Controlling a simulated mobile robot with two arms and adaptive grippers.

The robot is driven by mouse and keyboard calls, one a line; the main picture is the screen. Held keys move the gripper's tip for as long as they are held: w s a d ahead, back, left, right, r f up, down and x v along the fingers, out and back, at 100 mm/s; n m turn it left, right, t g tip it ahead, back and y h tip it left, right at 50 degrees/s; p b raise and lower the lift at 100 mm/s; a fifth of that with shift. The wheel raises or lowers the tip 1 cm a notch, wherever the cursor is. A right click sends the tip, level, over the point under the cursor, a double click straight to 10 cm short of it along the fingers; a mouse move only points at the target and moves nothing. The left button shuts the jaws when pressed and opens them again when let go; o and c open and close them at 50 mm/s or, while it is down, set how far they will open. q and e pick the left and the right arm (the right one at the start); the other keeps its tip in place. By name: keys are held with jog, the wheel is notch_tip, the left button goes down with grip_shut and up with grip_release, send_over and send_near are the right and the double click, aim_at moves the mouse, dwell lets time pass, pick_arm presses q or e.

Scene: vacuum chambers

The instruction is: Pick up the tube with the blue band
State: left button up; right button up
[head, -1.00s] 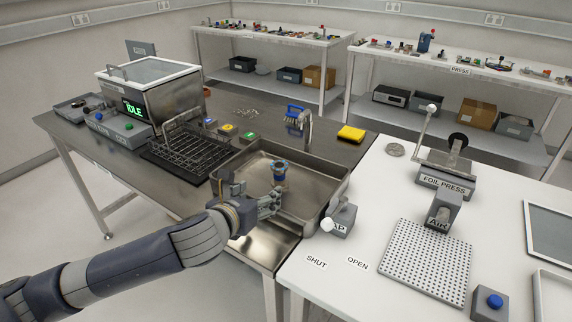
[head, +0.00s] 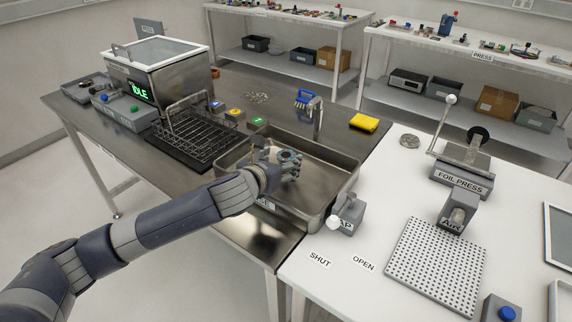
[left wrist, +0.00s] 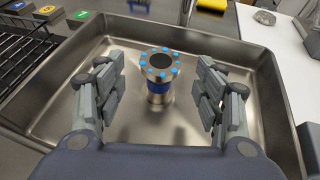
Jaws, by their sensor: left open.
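The tube with the blue band (left wrist: 158,78) stands upright in the steel sink basin (left wrist: 262,80), seen in the left wrist view. It is metal with a flanged top, light-blue dots around a dark opening, and a blue band below the flange. My left gripper (left wrist: 156,95) is open, with one finger on each side of the tube and gaps to both. In the head view the tube (head: 289,157) is partly hidden by my left gripper (head: 280,172), which is over the basin. My right gripper is not in view.
A black wire rack (head: 196,137) stands left of the basin and a tap (head: 318,117) rises behind it. A yellow sponge (head: 364,123) and a blue brush (head: 304,97) lie near the back. A TAP lever box (head: 349,212) is at the basin's right.

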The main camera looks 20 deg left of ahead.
aim_at(284, 157)
pick_arm(q)
jog(key=x, duration=0.4)
jog(key=shift+w+r, duration=0.1)
jog(key=shift+w, duration=0.05)
jog(key=c, duration=1.4)
